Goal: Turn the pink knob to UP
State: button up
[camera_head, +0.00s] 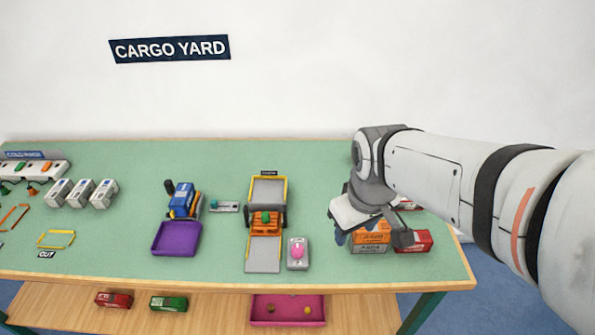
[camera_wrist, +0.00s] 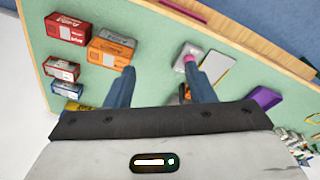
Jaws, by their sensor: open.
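The pink knob (camera_head: 297,253) sits on a small light-grey box on the green table, right of the orange crane. Its pointing direction and any markings are too small to read. In the wrist view the pink knob (camera_wrist: 188,58) shows at the tip of the right-hand finger, which partly covers its box. I cannot tell from this whether they touch. In the head view my gripper (camera_head: 372,236) is to the right of the knob, over the stacked containers. In the wrist view my gripper (camera_wrist: 160,72) has its two fingers apart with nothing between them.
Orange (camera_head: 371,233) and red (camera_head: 413,242) containers lie under my gripper. Further left are a purple tray (camera_head: 177,239) and a blue machine (camera_head: 182,200). A lower shelf holds a pink tray (camera_head: 287,319).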

jog(key=w+a+f+n+g+b, duration=0.1)
jog(key=w+a+f+n+b, duration=0.1)
jog(key=w+a+f+n, duration=0.6)
jog(key=n+g, duration=0.1)
jog(key=n, duration=1)
send_over(298, 248)
notch_tip(298, 248, down, 3)
jog(key=shift+s+f+b, duration=0.1)
jog(key=shift+b, duration=0.25)
jog(key=shift+f+n, duration=0.25)
jog(key=shift+n, duration=0.05)
notch_tip(298, 248, down, 7)
jog(key=shift+f+b, duration=0.2)
jog(key=shift+b, duration=0.2)
jog(key=shift+c, duration=0.3)
